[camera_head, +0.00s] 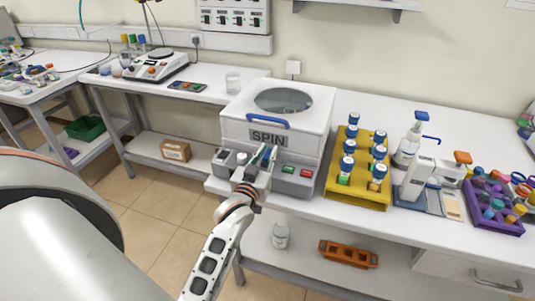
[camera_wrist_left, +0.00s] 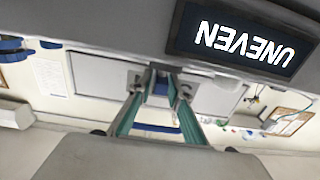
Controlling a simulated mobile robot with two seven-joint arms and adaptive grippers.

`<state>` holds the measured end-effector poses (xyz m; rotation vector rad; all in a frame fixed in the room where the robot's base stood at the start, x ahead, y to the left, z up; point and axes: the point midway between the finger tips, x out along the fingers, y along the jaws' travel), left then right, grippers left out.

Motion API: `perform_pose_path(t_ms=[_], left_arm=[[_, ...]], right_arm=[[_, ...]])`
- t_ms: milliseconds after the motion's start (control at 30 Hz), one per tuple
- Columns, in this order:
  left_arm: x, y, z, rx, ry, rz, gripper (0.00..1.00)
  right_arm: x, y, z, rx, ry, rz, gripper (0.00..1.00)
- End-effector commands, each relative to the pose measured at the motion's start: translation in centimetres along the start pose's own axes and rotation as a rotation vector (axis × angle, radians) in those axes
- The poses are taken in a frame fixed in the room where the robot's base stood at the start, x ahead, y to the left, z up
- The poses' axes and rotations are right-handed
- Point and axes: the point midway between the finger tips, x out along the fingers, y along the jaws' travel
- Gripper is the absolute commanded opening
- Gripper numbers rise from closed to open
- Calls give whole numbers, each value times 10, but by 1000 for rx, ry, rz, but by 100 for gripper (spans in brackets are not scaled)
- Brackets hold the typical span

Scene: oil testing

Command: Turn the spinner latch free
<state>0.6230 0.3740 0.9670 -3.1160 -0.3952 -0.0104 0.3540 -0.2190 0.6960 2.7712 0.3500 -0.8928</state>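The spinner (camera_head: 306,127) is a white box with a round window in its lid, a blue handle (camera_head: 267,121) and a SPIN label on its front. My left gripper (camera_head: 264,154) is at the front of the spinner, just below the label. In the left wrist view, its teal fingers (camera_wrist_left: 161,84) come together on both sides of a small blue piece (camera_wrist_left: 160,89), which looks like the spinner latch and fills the gap between the tips. The head view hides the latch behind the fingers. An upside-down display (camera_wrist_left: 242,41) reads UNEVEN. My right gripper is not in view.
A yellow rack (camera_head: 358,191) of blue-capped vials stands right of the spinner. Green and red buttons (camera_head: 298,171) sit on the spinner's front base.

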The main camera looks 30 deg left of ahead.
Motion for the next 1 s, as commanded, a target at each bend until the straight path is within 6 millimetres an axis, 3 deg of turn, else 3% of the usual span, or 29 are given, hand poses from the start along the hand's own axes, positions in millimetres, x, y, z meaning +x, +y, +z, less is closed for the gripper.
perform_pose_path(t_ms=[367, 1000], left_arm=[[0, 0, 2, 4, -1, 22, 18], [0, 0, 3, 5, 2, 244, 18]], right_arm=[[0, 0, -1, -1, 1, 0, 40], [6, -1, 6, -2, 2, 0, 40]])
